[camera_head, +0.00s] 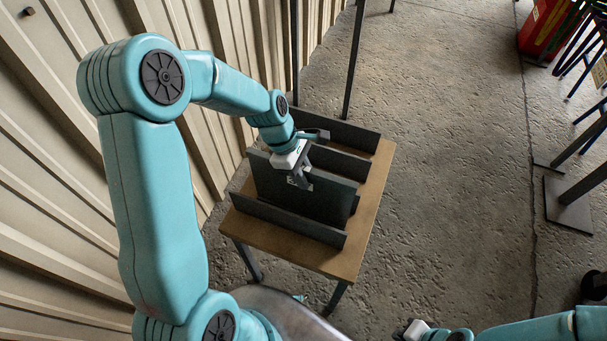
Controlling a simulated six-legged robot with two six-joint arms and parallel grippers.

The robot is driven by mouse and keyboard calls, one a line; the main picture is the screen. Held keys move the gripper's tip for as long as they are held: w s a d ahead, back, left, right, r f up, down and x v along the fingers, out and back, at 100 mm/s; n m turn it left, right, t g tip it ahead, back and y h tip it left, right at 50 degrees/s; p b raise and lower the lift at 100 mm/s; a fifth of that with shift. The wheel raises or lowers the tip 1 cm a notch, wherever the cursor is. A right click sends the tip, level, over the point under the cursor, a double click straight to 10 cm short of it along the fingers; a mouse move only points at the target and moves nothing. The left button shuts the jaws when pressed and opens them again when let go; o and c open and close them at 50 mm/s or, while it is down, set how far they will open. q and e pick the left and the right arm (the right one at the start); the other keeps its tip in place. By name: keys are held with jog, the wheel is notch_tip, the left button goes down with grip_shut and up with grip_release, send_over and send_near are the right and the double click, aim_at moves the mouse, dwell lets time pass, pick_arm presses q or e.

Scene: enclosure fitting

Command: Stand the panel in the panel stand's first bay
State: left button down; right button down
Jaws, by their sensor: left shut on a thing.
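The panel (325,199) is a dark flat plate standing upright on its edge. The panel stand (287,219) is a set of dark parallel rails on a small wooden table. The panel is between the stand's nearest rail and the middle rail. My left gripper (299,180) is shut on the panel's top edge. The panel's lower edge is hidden behind the nearest rail, so I cannot tell if it touches the table. My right gripper (410,331) is at the bottom edge of the view, away from the table, and its fingers are too cut off to read.
The wooden table (367,221) stands close to a corrugated wall (60,130) on the left. Dark posts (354,60) rise behind it. Concrete floor lies open to the right. A red cabinet (541,27) and dark metal frames are at the far right.

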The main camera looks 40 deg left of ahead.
pick_arm(q)
jog(key=shift+f, duration=0.1)
jog(key=shift+f, duration=0.15)
jog(key=c, duration=1)
grip_release()
jog(key=shift+o, duration=0.2)
